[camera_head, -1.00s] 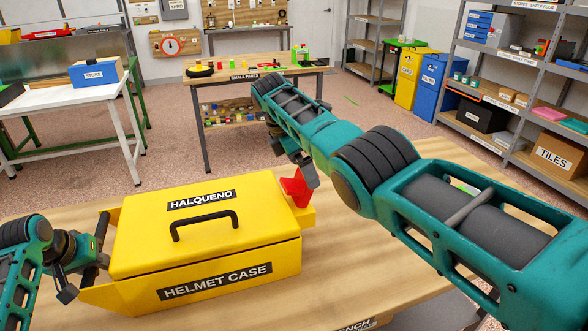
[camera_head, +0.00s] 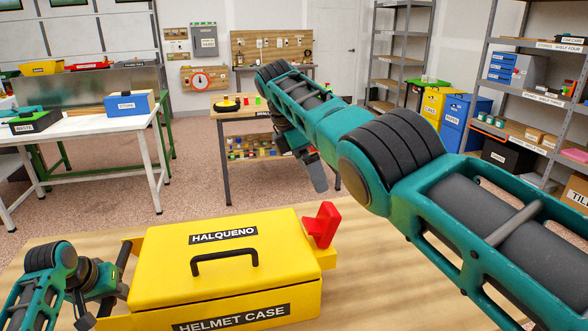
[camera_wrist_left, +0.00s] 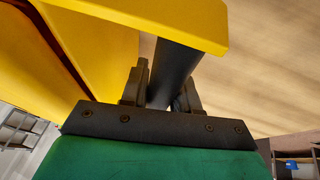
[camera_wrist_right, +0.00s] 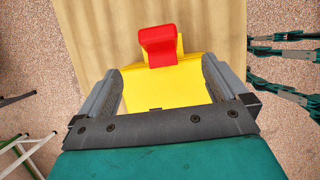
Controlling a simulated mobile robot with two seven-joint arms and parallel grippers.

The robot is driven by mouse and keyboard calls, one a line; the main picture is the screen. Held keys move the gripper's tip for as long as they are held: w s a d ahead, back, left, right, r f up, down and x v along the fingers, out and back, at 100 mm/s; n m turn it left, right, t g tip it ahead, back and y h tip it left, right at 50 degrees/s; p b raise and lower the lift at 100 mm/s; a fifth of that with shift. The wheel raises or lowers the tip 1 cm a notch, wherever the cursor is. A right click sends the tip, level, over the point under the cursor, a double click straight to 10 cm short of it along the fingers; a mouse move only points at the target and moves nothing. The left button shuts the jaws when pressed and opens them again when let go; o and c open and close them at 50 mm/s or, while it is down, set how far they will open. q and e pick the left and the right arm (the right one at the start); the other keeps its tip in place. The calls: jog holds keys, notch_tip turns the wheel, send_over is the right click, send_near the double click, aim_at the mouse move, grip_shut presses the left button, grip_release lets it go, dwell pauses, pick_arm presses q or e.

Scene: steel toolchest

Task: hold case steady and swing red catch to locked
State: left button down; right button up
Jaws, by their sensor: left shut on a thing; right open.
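The yellow helmet case (camera_head: 160,265) stands shut on the wooden bench, with a black handle on its lid. The red catch (camera_head: 322,225) stands up at the case's right end. It also shows in the right wrist view (camera_wrist_right: 158,45), beyond my fingers and between them. My left gripper (camera_head: 117,283) is shut on the dark bar (camera_wrist_left: 175,70) at the case's left end. My right gripper (camera_head: 319,178) is open and empty above and beyond the catch, apart from it. The bottom of the case is cut off in the head view.
The bench top (camera_head: 390,285) is bare to the right of the case, under my right arm. Behind stand a white table (camera_head: 85,125) and a small-parts table (camera_head: 222,150). Shelves (camera_head: 520,90) stand at the right.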

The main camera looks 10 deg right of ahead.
jog(key=y, duration=0.4)
send_over(330, 208)
jog(key=shift+w+f, duration=0.1)
jog(key=shift+f, duration=0.55)
jog(key=shift+d+f, duration=0.15)
jog(key=shift+f, duration=0.15)
notch_tip(330, 208, down, 11)
jog(key=shift+f, duration=0.15)
jog(key=shift+c, duration=0.3)
